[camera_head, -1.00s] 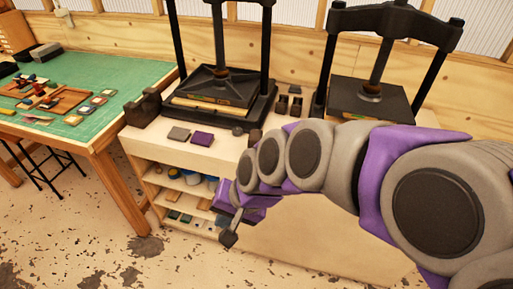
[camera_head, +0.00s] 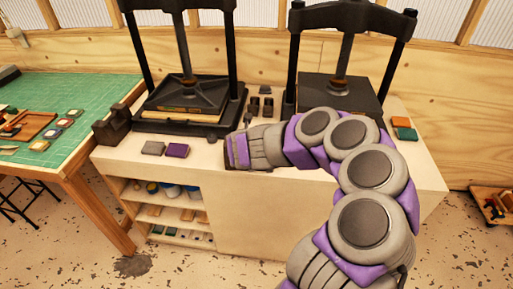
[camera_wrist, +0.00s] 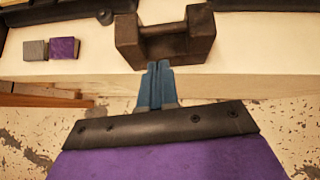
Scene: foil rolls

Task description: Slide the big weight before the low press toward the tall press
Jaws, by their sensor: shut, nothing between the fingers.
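The big weight (camera_wrist: 165,42), a dark brown iron block with a raised handle bar, stands at the front edge of the bench top in the wrist view. In the head view my arm mostly hides it. My gripper (camera_wrist: 159,66) is shut and empty, its blue fingers just before the weight's near side; I cannot tell if they touch it. The press with the lower crossbar (camera_head: 345,15) is on the right. The taller-looking press (camera_head: 190,100) is on the left.
A grey block (camera_wrist: 36,50) and a purple block (camera_wrist: 65,48) lie left of the weight, before the left press. Another dark notched weight (camera_head: 112,127) stands at the bench's left end. Small weights (camera_head: 262,103) sit between the presses.

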